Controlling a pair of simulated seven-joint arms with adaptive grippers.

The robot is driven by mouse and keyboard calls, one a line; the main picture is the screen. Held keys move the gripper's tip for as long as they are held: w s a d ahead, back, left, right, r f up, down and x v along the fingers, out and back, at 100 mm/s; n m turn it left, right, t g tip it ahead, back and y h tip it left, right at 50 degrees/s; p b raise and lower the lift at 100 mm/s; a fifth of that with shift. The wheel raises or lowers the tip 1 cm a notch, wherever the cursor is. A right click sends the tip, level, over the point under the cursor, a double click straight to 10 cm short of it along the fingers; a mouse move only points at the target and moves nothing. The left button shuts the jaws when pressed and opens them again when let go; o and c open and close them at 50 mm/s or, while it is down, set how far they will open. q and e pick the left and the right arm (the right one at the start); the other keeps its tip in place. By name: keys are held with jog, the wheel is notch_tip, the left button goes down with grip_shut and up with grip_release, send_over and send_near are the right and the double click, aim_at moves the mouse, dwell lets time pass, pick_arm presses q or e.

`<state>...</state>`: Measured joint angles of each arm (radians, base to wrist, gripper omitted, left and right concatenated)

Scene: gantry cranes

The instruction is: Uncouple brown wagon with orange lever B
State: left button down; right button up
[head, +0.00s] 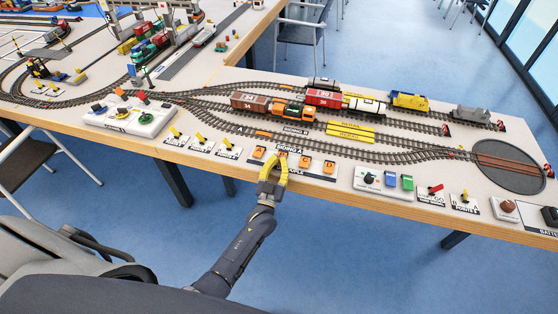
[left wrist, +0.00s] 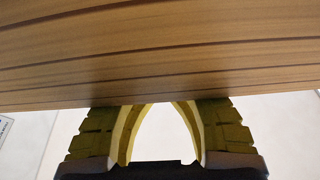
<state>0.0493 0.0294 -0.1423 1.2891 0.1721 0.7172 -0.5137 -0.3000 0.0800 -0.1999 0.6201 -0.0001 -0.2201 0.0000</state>
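The brown wagon (head: 250,102) stands on a siding track, next to an orange locomotive (head: 294,110) on its right. A row of orange levers lies along the table's front, with an orange lever (head: 259,153) at the left end and lever D (head: 329,167) at the right end. My left gripper (head: 277,156) has yellow fingers and is over the front edge at the second lever from the left, which its fingers partly hide. My right gripper is not in view.
A control panel (head: 130,117) and small switch plates are to the left. A grey-blue-green panel (head: 384,181), more switches and a turntable (head: 510,165) are to the right. Red and white wagons stand behind. The wooden table edge (left wrist: 160,60) is very close to the wrist camera.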

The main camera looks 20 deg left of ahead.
pick_arm(q)
jog(key=shift+s+d+f, duration=0.1)
jog(key=shift+s+f, duration=0.1)
jog(key=shift+f, duration=0.45)
notch_tip(320, 180, up, 4)
jog(key=shift+r, duration=0.25)
jog(key=v, duration=0.9)
jog(key=shift+s, duration=0.3)
jog(key=shift+f, duration=0.1)
